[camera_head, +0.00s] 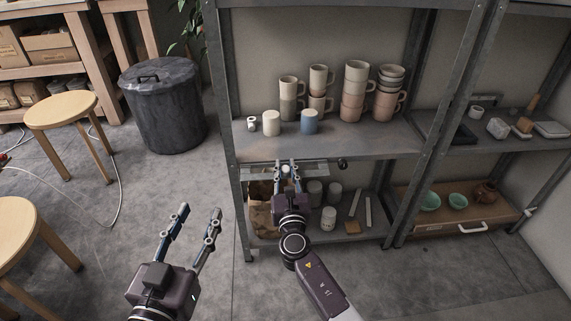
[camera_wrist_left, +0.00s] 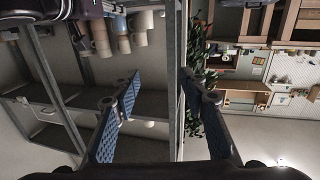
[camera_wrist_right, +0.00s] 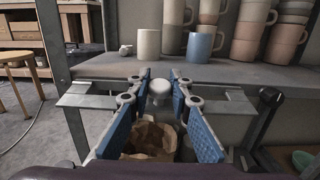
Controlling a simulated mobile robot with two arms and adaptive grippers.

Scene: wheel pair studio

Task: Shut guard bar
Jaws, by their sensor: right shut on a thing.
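The guard bar (camera_head: 257,173) is a grey metal strip across the shelf unit, just below the middle shelf's front edge. In the right wrist view the bar (camera_wrist_right: 90,93) runs left and right behind the fingers, with a pale round knob (camera_wrist_right: 160,88) near its middle. My right gripper (camera_head: 287,166) is at the bar, shut on this knob between its blue-padded fingers. A dark catch-like piece (camera_head: 342,164) is beside the bar's right end; whether they touch is unclear. My left gripper (camera_head: 199,212) is open and empty over the floor, left of the shelf unit.
The middle shelf (camera_head: 278,147) holds stacked mugs (camera_head: 355,90), a white cup (camera_head: 271,122) and a blue cup (camera_head: 309,121). A paper bag (camera_head: 260,216) and jars stand below. A dark bin (camera_head: 163,108) and stools (camera_head: 60,108) are left. Open floor lies around my left gripper.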

